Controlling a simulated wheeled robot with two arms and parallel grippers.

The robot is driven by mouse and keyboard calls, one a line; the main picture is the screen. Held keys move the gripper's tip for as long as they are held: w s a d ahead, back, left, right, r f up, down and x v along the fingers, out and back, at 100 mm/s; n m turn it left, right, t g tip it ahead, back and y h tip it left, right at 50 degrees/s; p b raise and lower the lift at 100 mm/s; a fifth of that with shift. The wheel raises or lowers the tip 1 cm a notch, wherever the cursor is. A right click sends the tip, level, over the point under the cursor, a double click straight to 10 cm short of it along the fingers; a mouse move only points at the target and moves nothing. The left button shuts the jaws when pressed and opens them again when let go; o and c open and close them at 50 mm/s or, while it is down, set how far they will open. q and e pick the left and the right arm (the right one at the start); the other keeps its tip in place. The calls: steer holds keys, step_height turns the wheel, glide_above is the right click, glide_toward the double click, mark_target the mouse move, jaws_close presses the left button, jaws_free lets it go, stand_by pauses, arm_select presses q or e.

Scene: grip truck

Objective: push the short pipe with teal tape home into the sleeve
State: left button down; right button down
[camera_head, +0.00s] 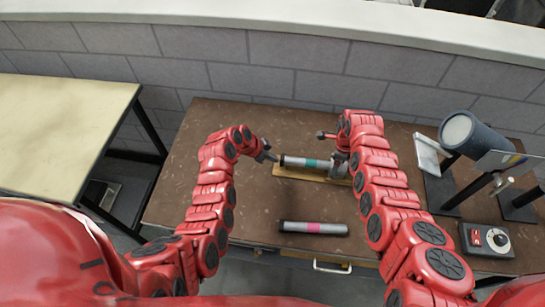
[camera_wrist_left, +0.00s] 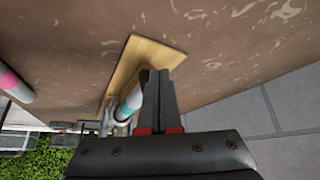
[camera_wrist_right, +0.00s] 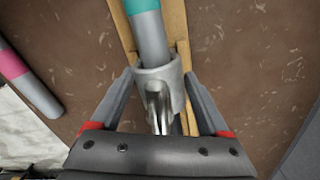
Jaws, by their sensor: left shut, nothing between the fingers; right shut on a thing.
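The short pipe with teal tape (camera_head: 298,161) lies on a wooden board (camera_head: 287,174), its dark end to the left. In the right wrist view the pipe (camera_wrist_right: 152,42) runs into the grey sleeve (camera_wrist_right: 148,76); how deep it sits inside is hidden. My right gripper (camera_wrist_right: 163,85) is shut on the sleeve, one finger on each side. My left gripper (camera_head: 270,156) is shut and empty at the pipe's dark left end; I cannot tell whether it touches. In the left wrist view its closed fingers (camera_wrist_left: 155,75) cover part of the pipe (camera_wrist_left: 128,107).
A pipe with pink tape (camera_head: 313,228) lies nearer on the brown table (camera_head: 185,180). At the right stand a dark cylinder on a stand (camera_head: 475,138) and a control box with a dial (camera_head: 485,239). A brick wall (camera_head: 300,65) runs behind.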

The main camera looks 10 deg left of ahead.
arm_select(q)
steer(key=shift+a, duration=0.1)
arm_select(e)
steer(key=shift+s+f, duration=0.1)
steer(key=shift+s, duration=0.05)
arm_select(q)
steer(key=shift+a+r, duration=0.55)
steer(key=shift+a, duration=0.2)
steer(key=shift+a+r, duration=0.5)
steer(key=shift+a, duration=0.2)
arm_select(e)
jaws_free()
arm_select(q)
step_height(320, 180, up, 7)
arm_select(e)
steer(key=shift+c, duration=0.8)
steer(key=shift+r, duration=0.2)
